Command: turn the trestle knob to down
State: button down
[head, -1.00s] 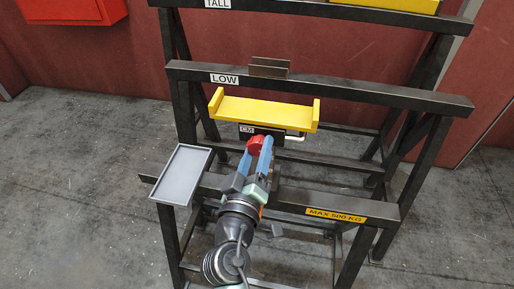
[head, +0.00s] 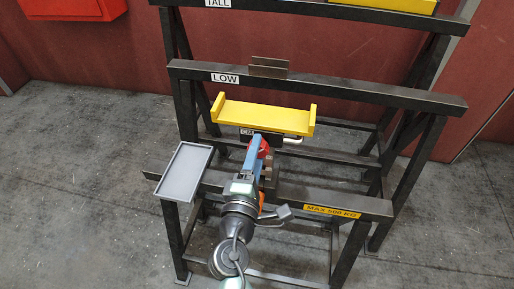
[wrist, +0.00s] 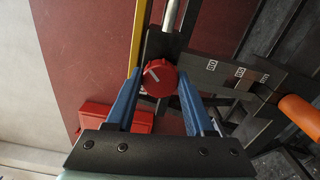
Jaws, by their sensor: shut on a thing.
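The red round trestle knob (wrist: 160,79) sits between my gripper's blue fingers in the wrist view, with a white pointer line on its face. My gripper (wrist: 160,83) is shut on it. In the head view my gripper (head: 258,149) is seen nearly edge-on, and the knob (head: 265,147) is mostly hidden behind the fingers. The knob is on the trestle below the yellow cradle (head: 262,117). A dark "CM" plate (head: 247,132) is under the cradle.
A grey tray (head: 185,172) is fixed at the left end of the front beam (head: 285,199), which bears a yellow "MAX 500 KG" label. The "LOW" beam (head: 370,92) stands behind the cradle. An orange handle (wrist: 300,112) is at the right in the wrist view.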

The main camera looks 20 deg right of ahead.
jog(key=shift+n+p, duration=1.85)
jog(key=shift+n, duration=2.45)
jog(key=shift+c, duration=1.3)
grip_release()
jog(key=shift+s, duration=0.1)
jog(key=v, duration=1.3)
